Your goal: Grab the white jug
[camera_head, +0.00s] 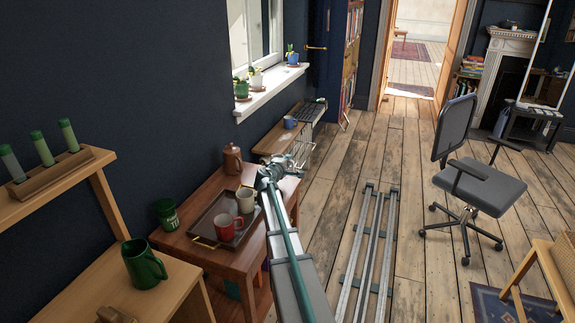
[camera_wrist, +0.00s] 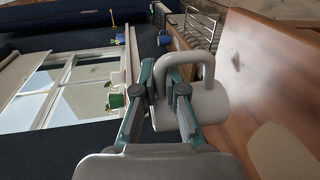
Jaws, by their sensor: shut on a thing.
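The white jug (camera_wrist: 208,103) fills the middle of the wrist view, lying sideways in the picture with its looped handle (camera_wrist: 207,62) toward the top. My gripper (camera_wrist: 165,84) has its two green-and-grey fingers at the jug and is shut on it. The exact contact of the fingertips is partly hidden by the fingers. In the head view, my gripper (camera_head: 271,174) is over the far right end of the brown table (camera_head: 188,244); the jug is too small and mixed with the gripper there to make out clearly.
A tray (camera_head: 206,236) on the table holds a red mug (camera_head: 226,228) and a cream mug (camera_head: 246,200). A brown kettle (camera_head: 232,160) and green jar (camera_head: 167,215) stand nearby. A green jug (camera_head: 143,265) is on the nearer shelf.

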